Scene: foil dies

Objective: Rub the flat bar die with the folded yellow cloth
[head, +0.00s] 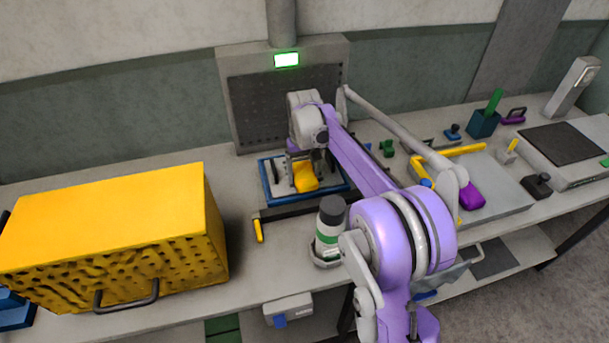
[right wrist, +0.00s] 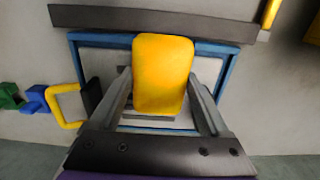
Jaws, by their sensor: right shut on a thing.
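The folded yellow cloth (head: 305,178) is between the fingers of my right gripper (head: 303,166), low over a blue-rimmed tray (head: 325,200). In the right wrist view the cloth (right wrist: 163,75) fills the space between the two grey fingers of the gripper (right wrist: 160,88), which is shut on it. The tray's blue rim (right wrist: 215,48) runs around a pale inner surface. Grey edges show beside and below the cloth and may belong to the flat bar die, but the cloth hides most of that spot. I cannot tell whether the cloth touches it. My left gripper is not in view.
A big yellow box (head: 110,225) with a handle stands at the left. A white and green bottle (head: 329,228) stands in front of the tray. A dark perforated panel (head: 280,105) rises behind. A grey plate (head: 500,195) with a purple item (head: 471,195) lies right.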

